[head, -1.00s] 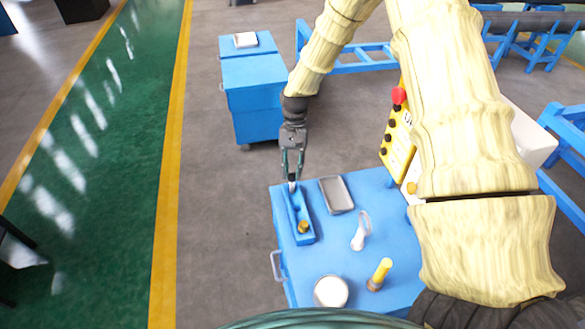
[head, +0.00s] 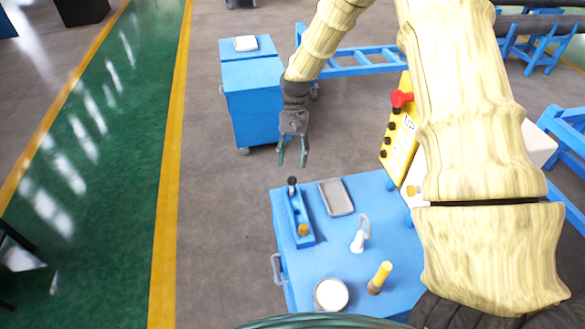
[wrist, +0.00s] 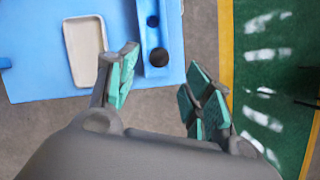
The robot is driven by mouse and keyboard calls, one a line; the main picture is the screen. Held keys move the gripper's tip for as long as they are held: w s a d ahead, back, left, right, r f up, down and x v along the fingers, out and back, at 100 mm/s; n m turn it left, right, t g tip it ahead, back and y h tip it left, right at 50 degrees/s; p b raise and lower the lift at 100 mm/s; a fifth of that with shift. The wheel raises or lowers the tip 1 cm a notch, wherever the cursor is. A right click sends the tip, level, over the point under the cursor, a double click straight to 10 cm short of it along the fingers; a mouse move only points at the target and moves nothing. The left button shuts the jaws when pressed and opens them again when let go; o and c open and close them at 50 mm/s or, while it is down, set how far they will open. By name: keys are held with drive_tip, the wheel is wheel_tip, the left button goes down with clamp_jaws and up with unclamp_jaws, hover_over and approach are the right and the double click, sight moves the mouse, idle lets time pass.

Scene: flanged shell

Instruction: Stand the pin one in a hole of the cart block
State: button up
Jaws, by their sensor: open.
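The blue cart block (head: 297,213) lies on the blue cart at its far left corner. A dark-topped pin (head: 292,184) stands upright at the block's far end, apparently in a hole; its lower part is hidden. From above, its round dark top (wrist: 159,57) shows in the wrist view, beside an open dark hole (wrist: 152,21). A yellow-brass piece (head: 303,230) sits at the block's near end. Which one is called pin one, I cannot tell. My gripper (head: 292,156) is open and empty, above and clear of the dark-topped pin. Its spread fingers also show in the wrist view (wrist: 163,80).
The cart top (head: 340,255) also carries a grey tray (head: 336,197), a white upright fitting (head: 359,238), a yellow-topped cylinder (head: 380,277) and a round white dish (head: 331,294). A yellow control box (head: 400,145) stands at the right. Another blue cart (head: 255,95) stands farther back.

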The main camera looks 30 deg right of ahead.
drive_tip(key=v, duration=0.6)
drive_tip(key=shift+r, duration=0.25)
drive_tip(key=shift+d+f, duration=0.1)
drive_tip(key=shift+d, duration=0.05)
